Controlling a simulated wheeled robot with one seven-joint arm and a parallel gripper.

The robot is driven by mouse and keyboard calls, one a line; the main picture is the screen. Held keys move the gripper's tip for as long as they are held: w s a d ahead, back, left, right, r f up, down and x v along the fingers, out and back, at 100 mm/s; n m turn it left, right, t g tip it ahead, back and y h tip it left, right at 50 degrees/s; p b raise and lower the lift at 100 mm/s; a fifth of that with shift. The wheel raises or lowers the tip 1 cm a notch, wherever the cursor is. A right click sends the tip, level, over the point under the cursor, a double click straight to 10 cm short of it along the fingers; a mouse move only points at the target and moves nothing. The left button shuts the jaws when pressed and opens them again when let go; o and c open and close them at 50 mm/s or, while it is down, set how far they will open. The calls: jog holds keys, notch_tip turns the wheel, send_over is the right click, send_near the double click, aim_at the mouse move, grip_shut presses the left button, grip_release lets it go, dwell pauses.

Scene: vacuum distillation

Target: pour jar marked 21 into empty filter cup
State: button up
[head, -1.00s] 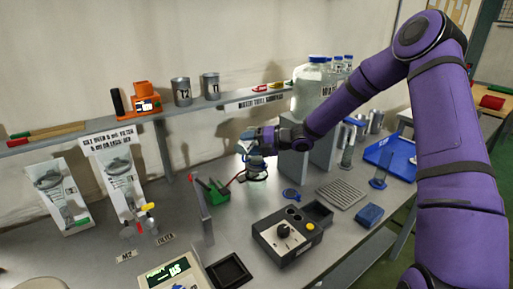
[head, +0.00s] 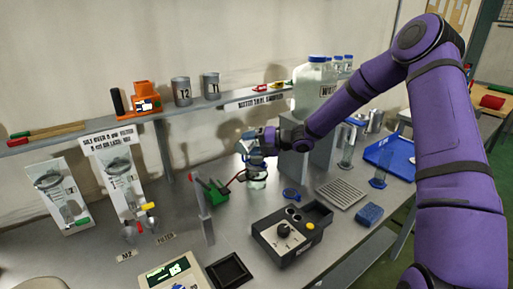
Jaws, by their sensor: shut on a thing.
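My gripper (head: 262,147) is shut on a clear glass jar (head: 257,180) with a bluish top, above the middle of the bench. The jar looks close to upright; its marking is too small to read, and the fingers hide part of its middle. I cannot tell whether its base touches the bench. Small glassware (head: 131,231) with yellow and red parts stands in front of a printed panel at the left. I cannot make out which piece is the filter cup, or what it holds.
A green holder (head: 214,191) and an upright grey plate (head: 201,205) stand left of the jar. A black control box (head: 285,240) is in front. A grey block (head: 322,141) and blue tray (head: 392,157) are to the right. A shelf (head: 227,99) runs behind.

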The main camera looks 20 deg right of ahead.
jog(key=shift+w+d+r+m+y, duration=0.2)
jog(key=shift+r+m+y, duration=0.35)
jog(key=shift+m, duration=0.45)
dwell(1.4)
